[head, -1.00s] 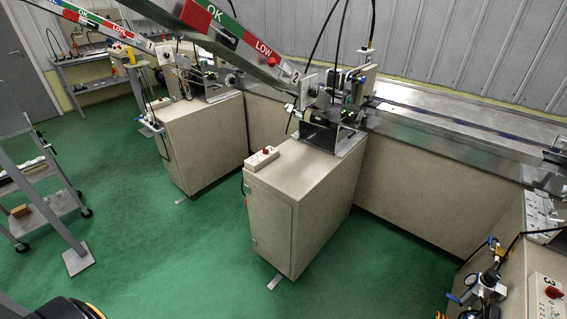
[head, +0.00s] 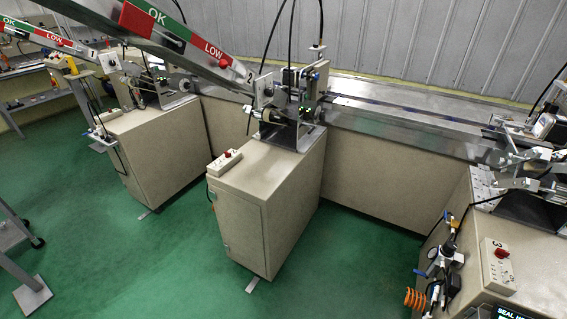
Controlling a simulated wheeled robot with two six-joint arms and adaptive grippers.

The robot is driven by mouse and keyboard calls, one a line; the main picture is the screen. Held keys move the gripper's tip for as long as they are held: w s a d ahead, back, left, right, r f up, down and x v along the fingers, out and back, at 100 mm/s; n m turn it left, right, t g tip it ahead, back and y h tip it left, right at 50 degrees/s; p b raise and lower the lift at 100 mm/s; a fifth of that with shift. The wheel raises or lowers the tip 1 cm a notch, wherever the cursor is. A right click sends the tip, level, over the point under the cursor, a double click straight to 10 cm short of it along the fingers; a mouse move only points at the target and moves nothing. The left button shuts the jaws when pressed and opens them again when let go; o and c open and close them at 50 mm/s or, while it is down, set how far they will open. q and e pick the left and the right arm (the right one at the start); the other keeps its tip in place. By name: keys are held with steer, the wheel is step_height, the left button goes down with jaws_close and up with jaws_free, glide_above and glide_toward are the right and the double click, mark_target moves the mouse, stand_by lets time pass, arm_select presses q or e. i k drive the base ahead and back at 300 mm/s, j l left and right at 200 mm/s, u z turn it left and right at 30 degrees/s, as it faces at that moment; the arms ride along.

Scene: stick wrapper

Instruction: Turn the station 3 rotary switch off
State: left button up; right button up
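The station 3 switch box (head: 497,267) is a pale box marked "3" at the lower right of the head view. It lies on top of a beige cabinet. A red rotary knob (head: 502,253) sits on the box near the "3". The knob is too small to tell which way it is turned. Neither of my grippers is in view.
Beside the box are a regulator with an orange coiled hose (head: 415,298) and a dark display (head: 508,313). Station 2's cabinet (head: 262,205) stands in the middle with its own switch box (head: 224,162). Green floor (head: 345,270) between the cabinets is clear.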

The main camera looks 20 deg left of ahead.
mark_target(501, 253)
steer(key=z, duration=1.3)
